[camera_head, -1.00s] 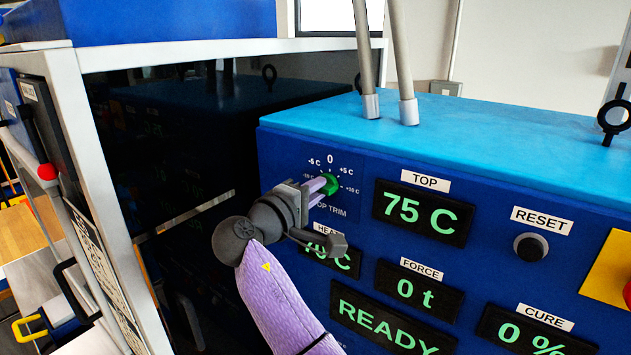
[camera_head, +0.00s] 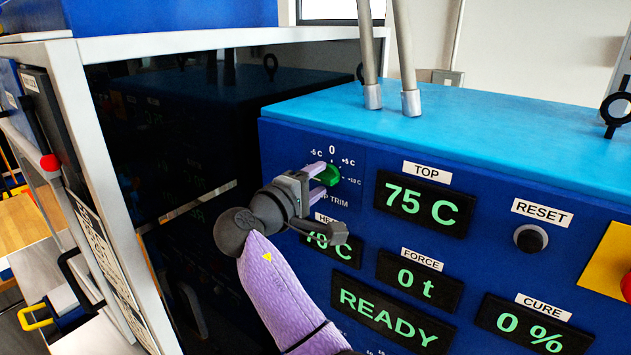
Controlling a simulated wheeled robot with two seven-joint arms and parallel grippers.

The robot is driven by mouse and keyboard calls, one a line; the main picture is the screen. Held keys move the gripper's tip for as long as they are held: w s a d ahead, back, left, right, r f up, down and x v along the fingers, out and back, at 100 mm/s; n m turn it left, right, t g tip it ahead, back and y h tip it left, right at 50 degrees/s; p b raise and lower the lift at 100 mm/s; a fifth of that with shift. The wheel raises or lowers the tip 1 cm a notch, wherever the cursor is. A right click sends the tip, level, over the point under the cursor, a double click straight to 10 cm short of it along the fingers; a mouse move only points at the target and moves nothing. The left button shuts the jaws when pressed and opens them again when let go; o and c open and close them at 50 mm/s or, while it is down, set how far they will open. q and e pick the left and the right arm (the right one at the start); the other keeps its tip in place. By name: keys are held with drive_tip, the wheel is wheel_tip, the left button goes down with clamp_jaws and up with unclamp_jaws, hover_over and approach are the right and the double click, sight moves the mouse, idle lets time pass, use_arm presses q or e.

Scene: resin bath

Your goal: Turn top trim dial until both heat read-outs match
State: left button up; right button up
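The green top trim dial (camera_head: 331,175) sits on the blue panel, below a scale marked from minus to plus around 0. My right gripper (camera_head: 316,181) is at the dial, its two pale purple fingers spread apart, one above the other, at the dial's left side. Whether they touch it is hard to tell. The fingers hide part of the scale and the TOP TRIM label. The TOP read-out (camera_head: 423,204) shows 75 C. The HEAT read-out (camera_head: 343,248) seems to show 70 C, its label and left side partly hidden by the gripper. My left gripper is not in view.
Below are the FORCE read-out (camera_head: 419,281) at 0 t, the READY display (camera_head: 390,312) and the CURE read-out (camera_head: 535,325) at 0 %. The black reset button (camera_head: 530,238) is to the right. A white-framed cabinet (camera_head: 105,150) stands close on the left.

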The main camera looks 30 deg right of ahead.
drive_tip(key=b+v, duration=0.4)
drive_tip(key=v, duration=0.6)
drive_tip(key=shift+f, duration=0.1)
